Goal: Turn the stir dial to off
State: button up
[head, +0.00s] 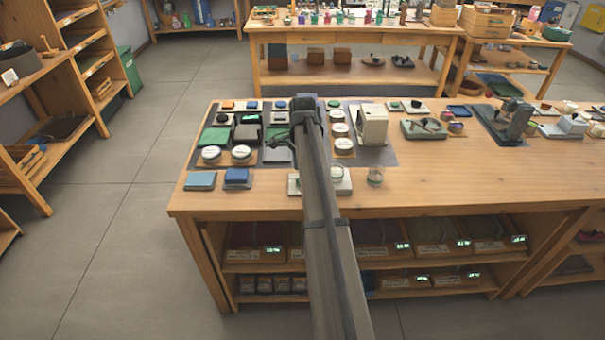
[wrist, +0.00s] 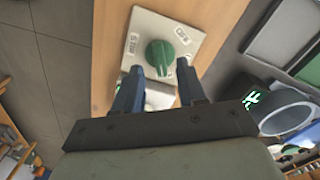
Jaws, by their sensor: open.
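A green dial (wrist: 159,55) with a raised grip bar stands on a pale square plate (wrist: 193,29) in the wrist view. Small printed labels lie on the plate to either side of the dial; I cannot read them surely. My gripper (wrist: 160,70) is open, with one dark blue fingertip at the dial's lower left and the other at its lower right. The dial lies just beyond and between the tips, and I see no clear contact. In the head view a pale plate (head: 342,186) shows at the bench's front edge, mostly behind my arm; the dial and gripper are hidden there.
Two blue blocks (head: 237,177) lie to the left, and round white pieces and a pale upright box (head: 373,125) stand behind. The wooden bench (head: 450,180) is clear at front right.

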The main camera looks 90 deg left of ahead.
jog(key=shift+f, duration=1.45)
jog(key=shift+c, duration=0.2)
grip_shut()
